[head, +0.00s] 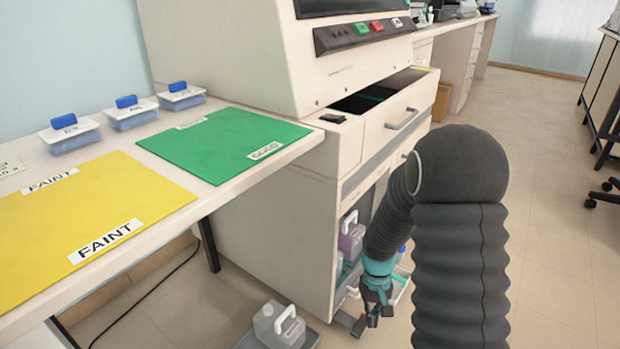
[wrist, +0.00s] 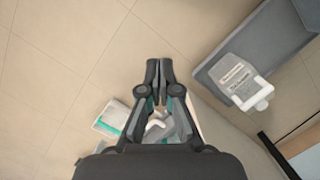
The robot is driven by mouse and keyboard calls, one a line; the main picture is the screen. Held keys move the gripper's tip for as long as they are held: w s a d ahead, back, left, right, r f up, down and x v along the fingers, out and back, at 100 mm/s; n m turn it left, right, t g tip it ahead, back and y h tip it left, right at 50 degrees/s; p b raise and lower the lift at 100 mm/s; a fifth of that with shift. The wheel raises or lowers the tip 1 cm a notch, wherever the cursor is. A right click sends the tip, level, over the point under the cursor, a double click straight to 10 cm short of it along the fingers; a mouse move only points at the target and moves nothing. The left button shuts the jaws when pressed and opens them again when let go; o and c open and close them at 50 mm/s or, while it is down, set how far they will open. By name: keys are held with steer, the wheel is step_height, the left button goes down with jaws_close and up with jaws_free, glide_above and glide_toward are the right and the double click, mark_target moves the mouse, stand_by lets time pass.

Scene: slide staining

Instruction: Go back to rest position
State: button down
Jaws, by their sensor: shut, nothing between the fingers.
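My gripper (head: 374,308) hangs low in front of the staining machine's (head: 290,215) open lower compartment, at the end of my dark ribbed arm. In the wrist view my gripper (wrist: 153,75) points over the tiled floor with its fingertips close together. It is shut and empty. My arm covers part of the machine's right side and the floor behind it.
The machine's upper drawer (head: 400,118) is open. Bottles, one with purple liquid (head: 351,238), stand in the lower compartment. A clear jug (head: 279,326) stands in a grey tray (head: 244,343) on the floor. The table holds a green mat (head: 215,145) and a yellow mat (head: 90,215).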

steer(key=s+r+t, duration=0.2)
steer(key=s+r, duration=0.4)
steer(key=r, duration=0.5)
steer(key=s+r+t+p, duration=0.1)
steer(key=s+r+t, duration=0.2)
steer(key=s+r, duration=0.3)
steer(key=s+r+m+t+p, duration=0.1)
steer(key=s+r+t, duration=0.2)
steer(key=r, duration=1.3)
steer(key=s, duration=0.3)
